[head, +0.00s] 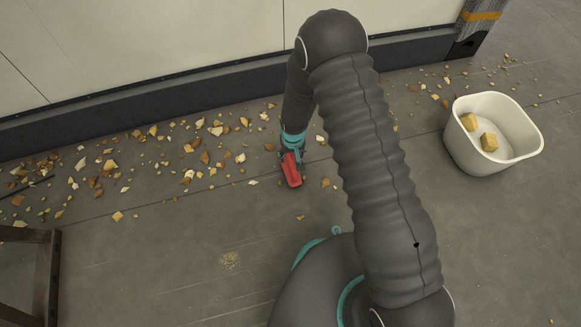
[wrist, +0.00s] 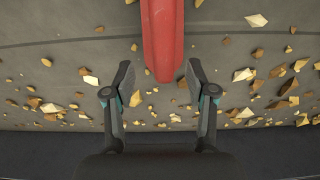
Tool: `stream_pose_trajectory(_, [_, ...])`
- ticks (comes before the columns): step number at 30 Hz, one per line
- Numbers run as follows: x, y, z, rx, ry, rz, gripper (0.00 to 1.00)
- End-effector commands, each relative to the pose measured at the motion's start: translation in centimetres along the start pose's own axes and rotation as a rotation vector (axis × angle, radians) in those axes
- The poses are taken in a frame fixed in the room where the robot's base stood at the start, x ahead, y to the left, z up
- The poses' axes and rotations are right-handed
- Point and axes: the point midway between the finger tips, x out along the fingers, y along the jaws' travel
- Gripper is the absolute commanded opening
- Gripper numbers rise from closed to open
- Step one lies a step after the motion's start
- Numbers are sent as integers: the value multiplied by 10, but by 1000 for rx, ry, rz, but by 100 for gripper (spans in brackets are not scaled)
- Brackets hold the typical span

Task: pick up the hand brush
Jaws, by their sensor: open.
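The hand brush shows as a red handle (head: 291,169) on the floor in the head view, just below the end of my arm. In the wrist view the red handle (wrist: 162,38) runs down from the top edge, and its rounded end lies between and just ahead of my fingertips. The rest of the brush is out of the wrist view, and I cannot see bristles. My gripper (wrist: 158,76) is open and empty, with one finger on each side of the handle's line. I cannot tell its exact height above the handle.
Many tan and brown chips (head: 188,148) are scattered on the floor along the wall base. A white bin (head: 515,145) with two yellowish blocks (head: 489,141) stands at the right. A dark wooden frame (head: 45,270) is at the lower left. The floor at lower centre-left is mostly clear.

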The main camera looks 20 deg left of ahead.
Motion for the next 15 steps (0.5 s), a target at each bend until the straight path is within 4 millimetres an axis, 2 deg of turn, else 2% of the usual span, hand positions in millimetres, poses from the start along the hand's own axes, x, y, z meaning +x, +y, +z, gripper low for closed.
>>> stream_pose_trajectory(9, [43, -4, 4, -1, -3, 0, 56])
stream_pose_trajectory(15, [49, -4, 3, -1, -1, 0, 56])
